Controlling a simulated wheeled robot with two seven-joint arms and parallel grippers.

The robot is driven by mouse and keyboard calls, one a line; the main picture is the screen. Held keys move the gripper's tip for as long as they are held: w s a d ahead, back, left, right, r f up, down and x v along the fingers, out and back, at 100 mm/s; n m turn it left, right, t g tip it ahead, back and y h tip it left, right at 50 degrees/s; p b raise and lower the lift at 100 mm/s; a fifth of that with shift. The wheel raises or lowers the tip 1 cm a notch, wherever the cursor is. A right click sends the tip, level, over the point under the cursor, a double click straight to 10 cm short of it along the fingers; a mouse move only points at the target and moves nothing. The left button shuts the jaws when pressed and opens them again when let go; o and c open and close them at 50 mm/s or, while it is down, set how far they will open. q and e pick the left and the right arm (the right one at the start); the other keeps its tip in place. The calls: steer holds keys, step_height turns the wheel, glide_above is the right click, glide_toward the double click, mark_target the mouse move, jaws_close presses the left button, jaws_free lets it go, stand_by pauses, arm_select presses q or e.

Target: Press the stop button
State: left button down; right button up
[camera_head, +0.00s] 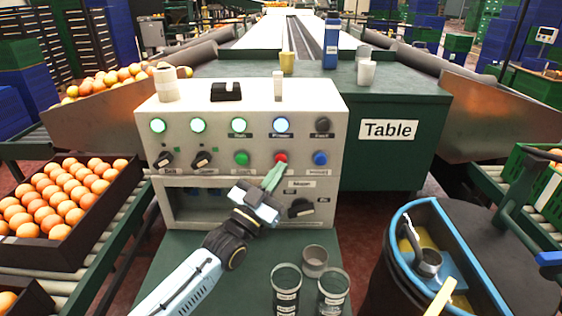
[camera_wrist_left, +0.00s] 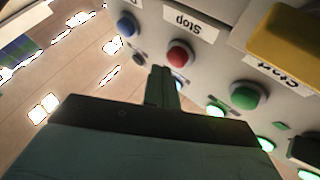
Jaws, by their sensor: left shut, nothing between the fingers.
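The control panel (camera_head: 215,110) is a pale box with round lamps, buttons and knobs. The red stop button (camera_head: 281,158) is on its front face, between a green button (camera_head: 242,158) and a blue button (camera_head: 320,158). My left gripper (camera_head: 275,172) is shut and empty, with its fingertips just below the red button. In the left wrist view the red button (camera_wrist_left: 180,54) sits under a "Stop" label (camera_wrist_left: 190,22), close to the fingertips (camera_wrist_left: 162,72). I cannot tell whether they touch it. My right gripper is not in view.
Below the panel are two dark jars (camera_head: 286,286) and a grey cup (camera_head: 314,261). A blue-rimmed bin (camera_head: 440,240) is at right. Cups and a blue carton (camera_head: 331,42) stand on the green table behind.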

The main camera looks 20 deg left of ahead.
arm_select(q)
steer(key=shift+w+a, duration=0.1)
steer(key=shift+w, duration=0.15)
steer(key=shift+w+a+b, duration=0.15)
steer(key=shift+w+b, duration=0.15)
steer(key=shift+w, duration=0.2)
stand_by(0.8)
steer(key=shift+s, duration=0.1)
steer(key=shift+s+d+p, duration=0.3)
steer(key=shift+s+p, duration=0.5)
steer(key=shift+s, duration=0.05)
